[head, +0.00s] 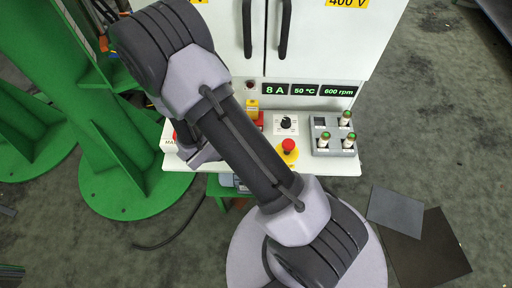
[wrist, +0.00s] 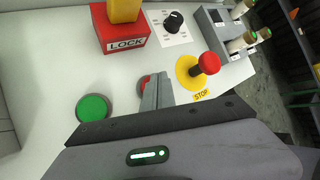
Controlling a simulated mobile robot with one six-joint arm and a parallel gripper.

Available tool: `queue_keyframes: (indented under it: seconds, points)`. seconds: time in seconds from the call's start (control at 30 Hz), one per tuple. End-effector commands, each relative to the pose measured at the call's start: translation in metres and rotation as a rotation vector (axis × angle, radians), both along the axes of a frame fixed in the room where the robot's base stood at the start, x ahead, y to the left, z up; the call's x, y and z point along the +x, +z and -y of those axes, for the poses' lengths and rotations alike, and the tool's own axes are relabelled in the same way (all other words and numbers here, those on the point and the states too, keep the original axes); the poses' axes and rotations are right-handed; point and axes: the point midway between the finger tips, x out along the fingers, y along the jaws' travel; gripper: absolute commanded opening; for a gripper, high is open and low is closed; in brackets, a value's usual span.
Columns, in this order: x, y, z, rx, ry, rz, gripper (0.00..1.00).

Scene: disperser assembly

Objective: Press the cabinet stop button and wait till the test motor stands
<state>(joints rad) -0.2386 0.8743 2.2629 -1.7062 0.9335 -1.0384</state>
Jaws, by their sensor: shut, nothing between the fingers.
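A flat red button (wrist: 143,82) shows in the wrist view beside a green button (wrist: 94,107) on the white cabinet panel. My gripper (wrist: 160,82) is shut and empty. Its fingertips are over or right beside the flat red button and cover part of it. I cannot tell whether they touch it. A red mushroom button (wrist: 208,63) on a yellow plate marked STOP stands to the right of the fingers. It also shows in the head view (head: 288,146). In the head view my arm hides the flat red button. I cannot make out the test motor.
The cabinet display (head: 338,91) reads 8 A, 50 °C and 600 rpm. A red LOCK block (wrist: 122,30) and a black rotary knob (wrist: 174,21) sit above the fingers. A green stand (head: 135,185) is at the left.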

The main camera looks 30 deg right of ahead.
Motion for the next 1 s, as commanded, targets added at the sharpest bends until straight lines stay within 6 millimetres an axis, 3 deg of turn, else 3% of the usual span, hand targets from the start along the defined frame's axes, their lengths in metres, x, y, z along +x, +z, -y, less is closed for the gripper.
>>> queue_keyframes:
  seconds: [1.0]
  points:
    - [0.000,-0.013,0.000,0.000,0.000,0.000,0.00]
